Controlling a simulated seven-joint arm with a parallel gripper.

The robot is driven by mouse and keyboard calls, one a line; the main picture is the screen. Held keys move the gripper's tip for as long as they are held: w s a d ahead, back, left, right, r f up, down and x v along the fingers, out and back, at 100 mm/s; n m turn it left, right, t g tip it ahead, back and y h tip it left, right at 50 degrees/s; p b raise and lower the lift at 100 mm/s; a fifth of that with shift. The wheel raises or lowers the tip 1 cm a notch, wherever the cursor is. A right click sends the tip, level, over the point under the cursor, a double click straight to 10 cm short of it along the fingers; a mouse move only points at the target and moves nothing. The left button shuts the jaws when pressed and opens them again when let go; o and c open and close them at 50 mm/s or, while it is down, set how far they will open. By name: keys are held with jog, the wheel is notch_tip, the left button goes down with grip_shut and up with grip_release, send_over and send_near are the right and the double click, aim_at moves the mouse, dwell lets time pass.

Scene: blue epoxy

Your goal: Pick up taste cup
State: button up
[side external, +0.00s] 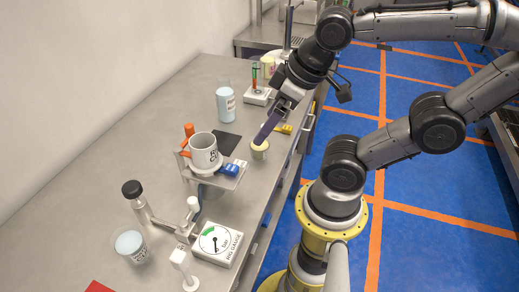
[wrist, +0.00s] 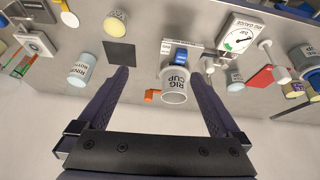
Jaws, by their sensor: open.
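No label reading "taste" can be made out. A small cup with a cream top (side external: 260,151) stands on the bench near its front edge; it also shows at the top of the wrist view (wrist: 115,23), its label unclear. My gripper (side external: 262,140) overlaps this cup's upper edge in the side view; contact cannot be told. In the wrist view my gripper (wrist: 158,68) is open with nothing held, and the small cup lies beyond the left fingertip, outside the gap. A white mug marked RIG CUP (side external: 204,153) stands on a small raised stand; in the wrist view the mug (wrist: 174,88) appears between the fingers.
A dark flat square (side external: 226,143) lies left of the small cup. A pale-blue beaker (side external: 226,104) stands behind it. The wall bounds the bench at left.

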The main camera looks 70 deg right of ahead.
aim_at(264, 150)
jog(key=d+f+n+h, duration=0.2)
jog(key=d+f+n, duration=0.1)
jog(key=n, duration=0.3)
jog(key=d+f+n+h, duration=0.2)
jog(key=f+n+h, duration=0.1)
jog(key=f+n, duration=0.2)
jog(key=d+f+n+h, duration=0.3)
jog(key=f+n, duration=0.1)
jog(key=n, duration=0.3)
jog(key=shift+w+d+f+n+g, duration=0.3)
jog(key=shift+d+f+n, duration=0.05)
jog(key=shift+f+n, duration=0.05)
jog(key=f+n+t, duration=0.1)
jog(key=n, duration=0.1)
jog(key=w+f+n+t, duration=0.1)
jog(key=n, duration=0.2)
jog(key=w+a+f+n+t, duration=0.1)
jog(key=n, duration=0.2)
jog(key=shift+w, duration=0.15)
jog(key=shift+d+f+n+t+h, duration=0.1)
jog(key=shift+f+n+t+h, duration=0.2)
jog(key=shift+f+t+h, duration=0.4)
jog(key=shift+r, duration=0.1)
jog(key=shift+w+d, duration=0.1)
jog(key=shift+w, duration=0.05)
jog(key=shift+x, duration=1.15)
